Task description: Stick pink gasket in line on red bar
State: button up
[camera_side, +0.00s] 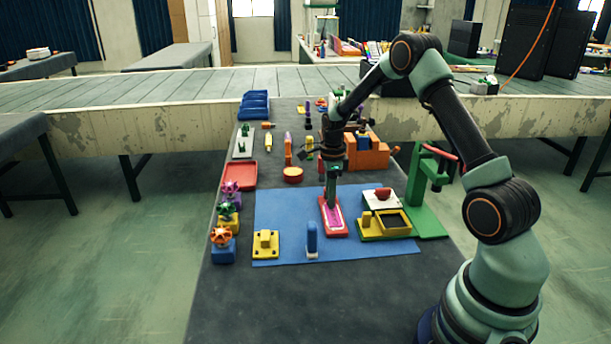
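The red bar (341,232) lies on the blue mat (285,205), with its long side running away from the camera. The pink gasket (335,217) shows as a long pink shape within the outline of the bar's top. I cannot tell whether it is pressed flat or slightly raised. My gripper (331,203) points straight down at the far end of the bar and gasket, touching or just above them. Its fingers look close together, but they are too small to show whether they hold the gasket.
A yellow block (265,244) and a blue upright piece (312,240) stand left of the bar. A yellow tray (392,223) and a green stand (427,220) are at right. Orange blocks (368,153) stand behind. Bare mat lies left of the bar.

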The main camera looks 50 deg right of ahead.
notch_tip(320, 180, up, 12)
dwell(0.5)
jog(key=s+a+r+n+t, duration=0.2)
jog(key=s+a+r+n, duration=0.2)
jog(key=a+r+n, duration=0.6)
jog(key=s+a+n+t, duration=0.3)
jog(key=s+a+n, duration=0.7)
jog(key=n, duration=0.7)
jog(key=shift+s+a+r+t, duration=0.25)
jog(key=shift+s+a+t, duration=0.05)
jog(key=shift+s, duration=0.1)
